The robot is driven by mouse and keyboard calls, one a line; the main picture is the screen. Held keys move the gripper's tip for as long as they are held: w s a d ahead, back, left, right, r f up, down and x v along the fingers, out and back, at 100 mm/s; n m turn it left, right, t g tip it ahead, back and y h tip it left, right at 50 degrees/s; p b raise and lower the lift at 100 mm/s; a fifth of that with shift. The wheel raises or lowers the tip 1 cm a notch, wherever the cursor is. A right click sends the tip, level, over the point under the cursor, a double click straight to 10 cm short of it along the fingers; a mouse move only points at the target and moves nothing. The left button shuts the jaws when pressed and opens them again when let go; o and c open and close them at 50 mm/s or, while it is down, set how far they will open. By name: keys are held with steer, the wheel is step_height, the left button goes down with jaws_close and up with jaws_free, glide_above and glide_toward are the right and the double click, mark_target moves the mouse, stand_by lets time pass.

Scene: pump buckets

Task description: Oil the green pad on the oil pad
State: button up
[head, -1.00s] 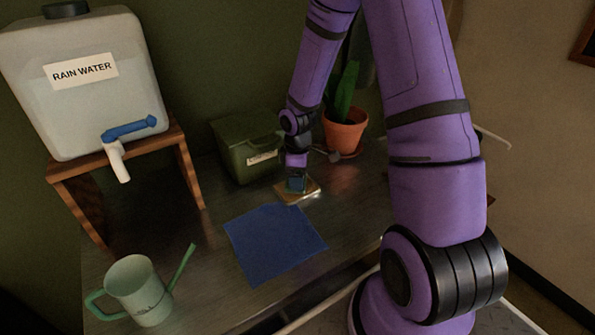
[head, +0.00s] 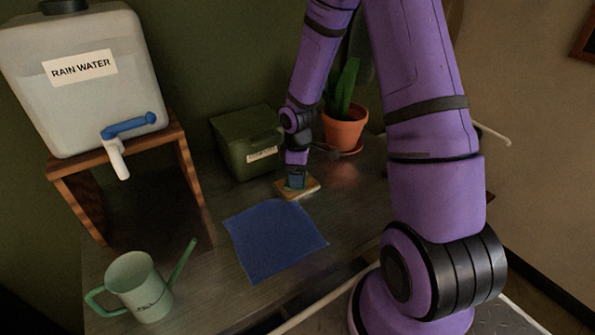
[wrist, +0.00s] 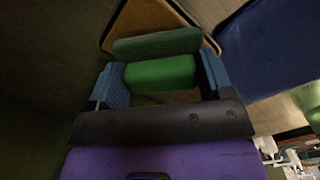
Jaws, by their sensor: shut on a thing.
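My gripper (wrist: 160,80) is shut on a green pad (wrist: 162,73), with a blue finger at each end of it in the wrist view. In the head view my gripper (head: 296,181) is low over the oil pad (head: 312,188), a tan square on the table. The oil pad also shows in the wrist view (wrist: 150,14), just beyond and below the green pad. The green pad appears to be at the oil pad's surface, but I cannot tell whether they touch. My gripper hides most of the green pad in the head view.
A blue cloth (head: 272,240) lies in front of the oil pad. A green box (head: 240,145) and a potted plant (head: 344,128) stand behind. A watering can (head: 140,287) and a rain water tank (head: 85,80) on a wooden stand (head: 180,160) are at left.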

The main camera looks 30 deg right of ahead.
steer(key=shift+f, duration=0.4)
stand_by(1.2)
steer(key=shift+r, duration=3.55)
